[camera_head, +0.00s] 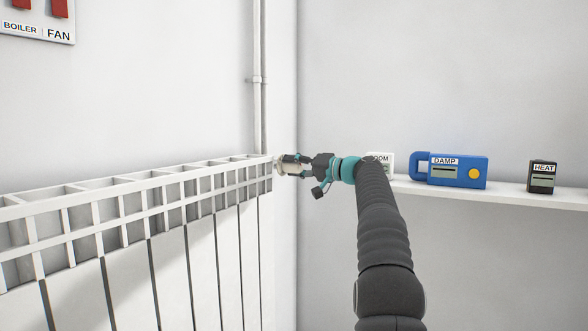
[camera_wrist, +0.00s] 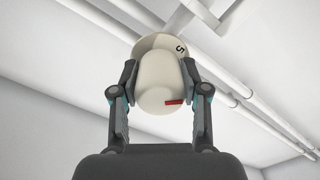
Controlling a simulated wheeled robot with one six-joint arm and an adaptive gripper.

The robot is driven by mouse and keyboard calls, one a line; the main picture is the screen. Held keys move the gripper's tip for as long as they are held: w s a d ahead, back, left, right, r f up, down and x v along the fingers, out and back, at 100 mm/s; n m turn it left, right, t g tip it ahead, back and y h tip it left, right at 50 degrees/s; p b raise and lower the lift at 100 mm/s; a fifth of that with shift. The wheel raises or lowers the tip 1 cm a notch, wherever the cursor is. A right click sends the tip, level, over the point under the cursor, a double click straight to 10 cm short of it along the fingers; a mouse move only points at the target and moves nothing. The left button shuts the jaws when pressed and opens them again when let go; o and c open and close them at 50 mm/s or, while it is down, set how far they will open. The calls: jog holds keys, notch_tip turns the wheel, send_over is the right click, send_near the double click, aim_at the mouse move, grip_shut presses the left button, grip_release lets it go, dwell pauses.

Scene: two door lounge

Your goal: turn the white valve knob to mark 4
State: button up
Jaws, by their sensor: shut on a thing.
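The white valve knob (camera_head: 291,164) is at the right end of the radiator in the head view. In the wrist view the knob (camera_wrist: 160,82) fills the space between the fingers, with a red mark on its near end, low and right of its middle. A digit that looks like 5 shows on the collar (camera_wrist: 178,46) behind it. My gripper (camera_head: 303,164) is shut on the knob from the right; in the wrist view my gripper (camera_wrist: 163,80) has one finger touching each side. The other digits are out of sight.
A white radiator (camera_head: 120,192) runs along the left wall, with a vertical pipe (camera_head: 257,90) behind its end. A shelf (camera_head: 505,194) on the right holds a blue DAMP meter (camera_head: 458,172), a black HEAT meter (camera_head: 541,178) and a partly hidden white meter (camera_head: 386,160).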

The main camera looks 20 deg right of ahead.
dwell(0.5)
jog(key=o, duration=1.1)
jog(key=shift+o, duration=0.2)
jog(key=v, duration=1.2)
jog(key=shift+w+d, duration=0.1)
